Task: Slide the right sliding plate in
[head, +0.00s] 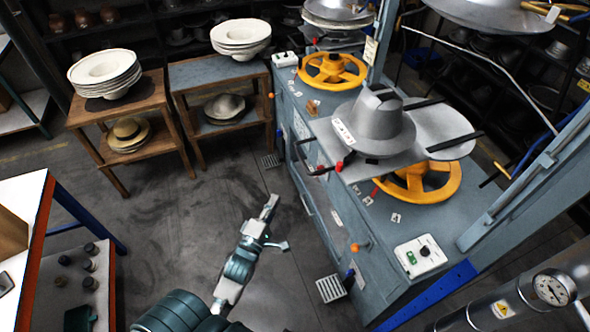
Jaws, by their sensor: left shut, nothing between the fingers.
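The near grey sliding plate (440,128) of the hat press has a rounded right end and lies over the near yellow handwheel (418,183). A grey metal hat form (378,122) stands on its left part and hides some of it. Black bars cross the plate near its right end. A dark handle (318,171) with a red tip projects at its left front. My left gripper (270,202) is shut and empty, over the floor left of the press and apart from it. My right gripper is not in view.
A second yellow handwheel (332,70) sits farther back on the blue-grey press cabinet (345,225). A control box (420,256) is at its near corner. Wooden stands (127,120) with stacked hat shapes are at the back left. The floor between is mostly clear.

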